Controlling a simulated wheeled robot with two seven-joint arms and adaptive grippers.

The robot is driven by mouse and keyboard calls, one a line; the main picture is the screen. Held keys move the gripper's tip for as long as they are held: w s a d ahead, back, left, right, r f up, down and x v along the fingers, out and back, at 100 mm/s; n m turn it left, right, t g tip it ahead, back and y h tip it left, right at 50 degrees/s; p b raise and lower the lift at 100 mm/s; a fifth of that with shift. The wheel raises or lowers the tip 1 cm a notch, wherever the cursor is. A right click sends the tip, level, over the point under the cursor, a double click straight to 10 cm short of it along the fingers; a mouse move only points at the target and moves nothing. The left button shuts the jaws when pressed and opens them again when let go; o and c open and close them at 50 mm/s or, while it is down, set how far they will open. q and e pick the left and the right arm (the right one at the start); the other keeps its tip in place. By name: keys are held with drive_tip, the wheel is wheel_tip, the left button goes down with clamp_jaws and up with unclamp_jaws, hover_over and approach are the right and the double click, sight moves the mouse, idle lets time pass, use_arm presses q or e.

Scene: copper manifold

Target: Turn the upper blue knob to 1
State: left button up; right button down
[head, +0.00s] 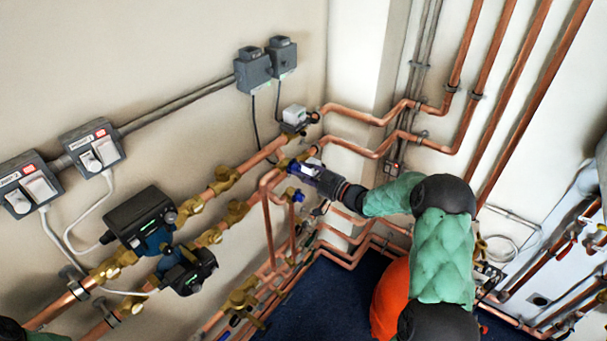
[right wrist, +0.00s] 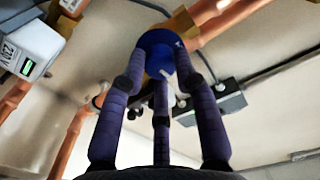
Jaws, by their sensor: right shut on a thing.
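The blue knob (right wrist: 158,44) sits on the copper and brass pipework at the top middle of the right wrist view. A small pale mark shows near its right edge, but I cannot read a number. My right gripper (right wrist: 160,70) has its dark purple fingers closed around the knob's rim. In the head view my right gripper (head: 308,168) reaches in from the right and covers most of the knob. Another blue knob (head: 298,195) sits just below it, apart from the gripper. My left gripper does not show.
A white actuator box (head: 295,115) stands just above the gripper. Copper pipes run close around it. Dark pumps (head: 143,217) and grey switch boxes (head: 92,147) are at the left. Two grey boxes (head: 267,65) hang on the wall above.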

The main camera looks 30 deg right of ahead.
drive_tip(key=shift+f+n+b, duration=0.25)
drive_tip(key=shift+n+b, duration=0.45)
drive_tip(key=n+b, duration=0.9)
drive_tip(key=shift+f+n+b, duration=0.1)
drive_tip(key=shift+n+b, duration=2.1)
drive_tip(key=shift+n, duration=0.1)
drive_tip(key=shift+r, duration=0.2)
drive_tip(key=c, duration=0.9)
unclamp_jaws()
drive_tip(key=shift+c, duration=0.2)
drive_tip(key=shift+r, duration=0.1)
drive_tip(key=v, duration=1.2)
